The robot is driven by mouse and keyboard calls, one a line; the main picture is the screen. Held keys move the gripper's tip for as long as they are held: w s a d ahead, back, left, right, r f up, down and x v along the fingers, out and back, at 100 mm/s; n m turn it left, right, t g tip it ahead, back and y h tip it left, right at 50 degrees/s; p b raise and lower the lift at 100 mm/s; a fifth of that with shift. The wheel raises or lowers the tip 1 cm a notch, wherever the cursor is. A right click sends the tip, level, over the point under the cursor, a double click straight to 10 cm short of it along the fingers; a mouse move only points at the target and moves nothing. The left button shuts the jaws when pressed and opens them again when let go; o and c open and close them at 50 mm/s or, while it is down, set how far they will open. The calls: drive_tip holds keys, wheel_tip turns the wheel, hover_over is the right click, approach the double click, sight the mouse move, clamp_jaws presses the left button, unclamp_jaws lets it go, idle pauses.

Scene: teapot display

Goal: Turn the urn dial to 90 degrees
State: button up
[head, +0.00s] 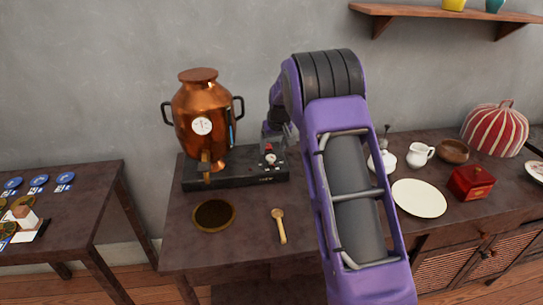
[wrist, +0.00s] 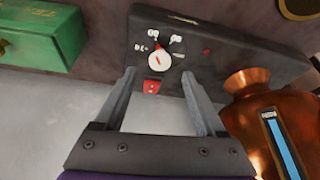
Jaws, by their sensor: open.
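The copper urn (head: 200,120) stands on a dark base (head: 235,183) on the table, with a white round gauge on its front. The urn dial (head: 270,159) is a small pale knob on the right part of the base. In the wrist view the dial (wrist: 159,60) is white with a red mark, ringed by small labels too blurred to read surely. My gripper (wrist: 158,76) is open and empty. Its fingers reach toward the base on either side of the dial, apart from it. In the head view my arm partly hides the gripper (head: 273,143).
A red switch (wrist: 152,87) sits beside the dial. A green box (wrist: 40,35) is left in the wrist view. A wooden spoon (head: 279,225) and round dark mat (head: 214,215) lie in front. A white plate (head: 419,198) and red box (head: 471,183) stand right of my arm.

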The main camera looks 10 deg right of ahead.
sight(271, 157)
drive_tip(key=shift+x, duration=2.35)
clamp_jaws()
